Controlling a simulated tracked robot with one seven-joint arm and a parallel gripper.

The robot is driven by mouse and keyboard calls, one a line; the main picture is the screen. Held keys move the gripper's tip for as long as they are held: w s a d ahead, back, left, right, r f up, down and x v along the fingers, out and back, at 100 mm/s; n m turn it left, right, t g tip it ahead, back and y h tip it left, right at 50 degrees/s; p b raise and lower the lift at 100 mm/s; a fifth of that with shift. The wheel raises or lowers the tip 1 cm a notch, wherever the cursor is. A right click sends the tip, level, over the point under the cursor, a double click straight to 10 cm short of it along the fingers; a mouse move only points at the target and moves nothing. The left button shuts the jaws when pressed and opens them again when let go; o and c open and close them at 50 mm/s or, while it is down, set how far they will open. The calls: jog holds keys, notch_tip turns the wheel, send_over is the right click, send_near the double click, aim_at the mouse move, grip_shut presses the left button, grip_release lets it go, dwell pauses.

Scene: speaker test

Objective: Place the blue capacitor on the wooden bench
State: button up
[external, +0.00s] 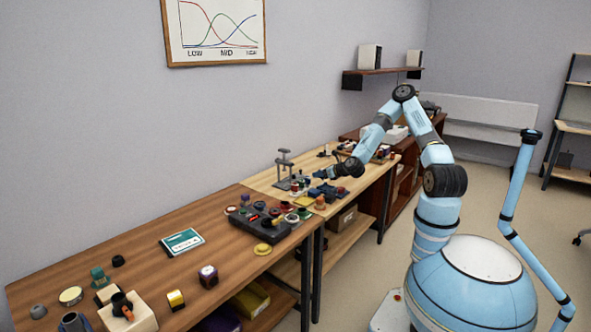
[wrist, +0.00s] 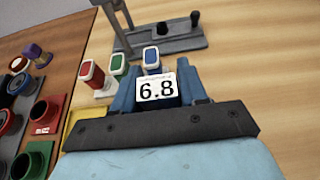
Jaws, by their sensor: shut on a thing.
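My gripper (wrist: 157,98) is shut on a small block with a white face marked 6.8, which I take for the blue capacitor (wrist: 156,88). My blue fingers hide its sides, so its body colour hardly shows. In the external view my gripper (external: 319,173) is low over the pale wooden bench (external: 262,180), near the grey stand; the capacitor is too small to make out there. In the wrist view bare bench (wrist: 270,75) lies to the right of my gripper. I cannot tell whether the capacitor touches the bench.
Red (wrist: 91,75), green (wrist: 118,66) and blue-topped (wrist: 151,58) blocks stand just beyond my fingers. A grey stand (wrist: 165,42) is behind them. A dark tray (external: 258,228) with several round parts lies to the left. A darker brown bench (external: 140,262) adjoins the pale one.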

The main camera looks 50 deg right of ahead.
jog(key=shift+d, duration=0.1)
jog(key=s+d+r+n+g+y, duration=0.1)
jog(key=d+r+n+y, duration=0.15)
jog(key=d, duration=0.75)
jog(key=s+d+r+n+y, duration=0.1)
jog(key=d+r+n+y, duration=0.2)
jog(key=d, duration=0.8)
jog(key=shift+m, duration=0.55)
jog(key=w+d+f, duration=0.1)
jog(key=w+f, duration=0.1)
jog(key=w, duration=0.2)
jog(key=w+d+f, duration=0.1)
jog(key=w+f, duration=0.2)
jog(key=w, duration=0.1)
jog(key=w+d+f, duration=0.1)
jog(key=w+f, duration=0.1)
jog(key=w, duration=0.2)
jog(key=shift+w+d+f, duration=0.1)
jog(key=shift+d+f, duration=0.05)
jog(key=shift+d, duration=0.05)
jog(key=shift+w+d+f, duration=0.1)
jog(key=shift+w+f, duration=0.2)
jog(key=shift+f, duration=0.05)
jog(key=shift+w+d+f+h, duration=0.1)
jog(key=shift+w+f+h, duration=0.05)
jog(key=shift+f, duration=0.8)
jog(key=shift+w+f+h, duration=0.1)
jog(key=shift+f, duration=0.8)
